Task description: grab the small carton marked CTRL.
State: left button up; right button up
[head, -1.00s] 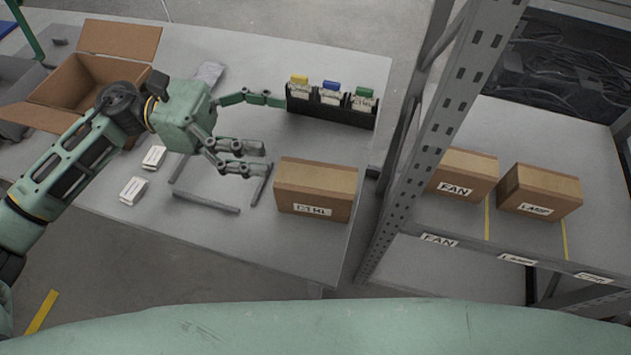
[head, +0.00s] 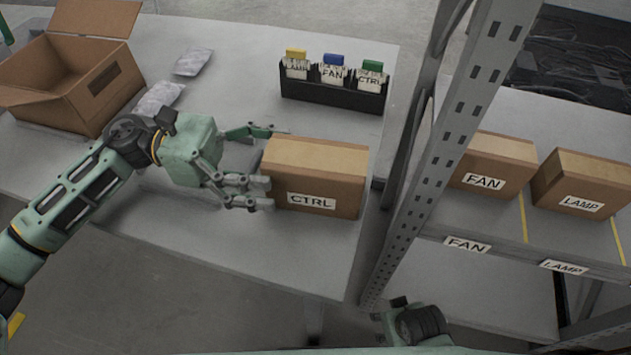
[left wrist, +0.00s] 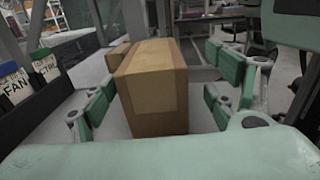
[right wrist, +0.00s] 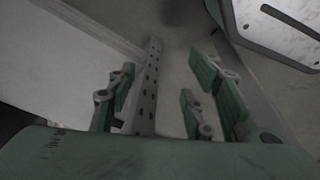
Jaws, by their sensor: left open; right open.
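The small carton marked CTRL (head: 318,180) is a closed brown box standing on the table, its label facing front. My left gripper (head: 262,164) is open at the carton's left end, with one finger behind and the others in front at its near left corner. In the left wrist view the carton (left wrist: 152,90) stands between the open fingers (left wrist: 165,105), with gaps on both sides. My right gripper (right wrist: 170,105) is open and empty near the grey shelf post. In the head view only part of my right arm shows at the bottom.
A black holder (head: 330,92) with FAN and CTRL cards among others stands behind the carton. An open box (head: 75,75) and silvery packets (head: 193,62) are at left. A grey rack post (head: 450,120) rises at right; FAN (head: 497,165) and LAMP (head: 585,187) cartons sit on its shelf.

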aim_at(316, 167)
pick_arm(q)
jog(key=x, duration=0.4)
jog(key=p+x, duration=0.1)
jog(key=x, duration=0.2)
jog(key=shift+w+d+f, duration=0.1)
jog(key=shift+w+f, duration=0.25)
jog(key=shift+w, duration=0.1)
pick_arm(e)
jog(key=f, duration=0.1)
jog(key=s+f, duration=0.1)
jog(key=f, duration=0.1)
jog(key=shift+s+d, duration=0.1)
jog(key=shift+s, duration=0.05)
pick_arm(q)
jog(key=shift+c, duration=0.5)
jog(key=c, duration=1.3)
